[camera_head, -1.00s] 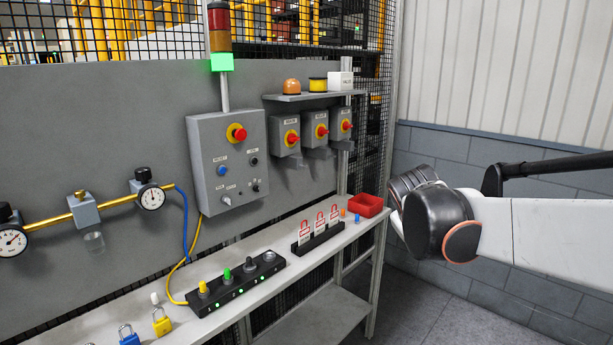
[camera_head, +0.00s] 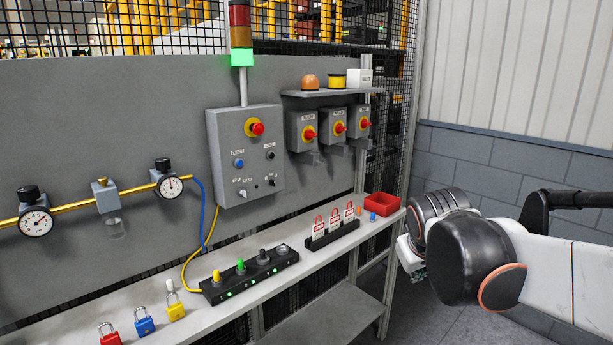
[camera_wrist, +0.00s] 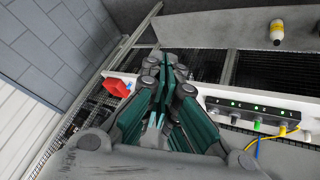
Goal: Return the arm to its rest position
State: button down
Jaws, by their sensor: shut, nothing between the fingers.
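My arm (camera_head: 540,268) reaches in from the right edge in the head view, bent at a black joint. My gripper shows in the wrist view (camera_wrist: 168,75), its green-grey fingers brought together with nothing between them. In the head view the fingers are mostly hidden; only a small part of the wrist end shows beside the bench's right end. The gripper is apart from the bench (camera_head: 325,258) and everything on it.
The bench carries a black strip with knobs (camera_head: 250,275), a tag rack (camera_head: 332,235), a red bin (camera_head: 381,204) and red, blue and yellow padlocks (camera_head: 145,325). A control box (camera_head: 245,165) and switches hang behind. A block wall (camera_head: 480,160) stands behind the arm.

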jog(key=s+a+f+m+y, duration=0.1)
jog(key=s+f, duration=0.1)
jog(key=s, duration=0.7)
jog(key=s+a+f+m+y, duration=0.1)
jog(key=s+f, duration=0.1)
jog(key=s, duration=0.8)
jog(key=shift+s+a+f+m, duration=0.15)
jog(key=shift+a+f+m, duration=0.05)
jog(key=shift+f+m, duration=0.1)
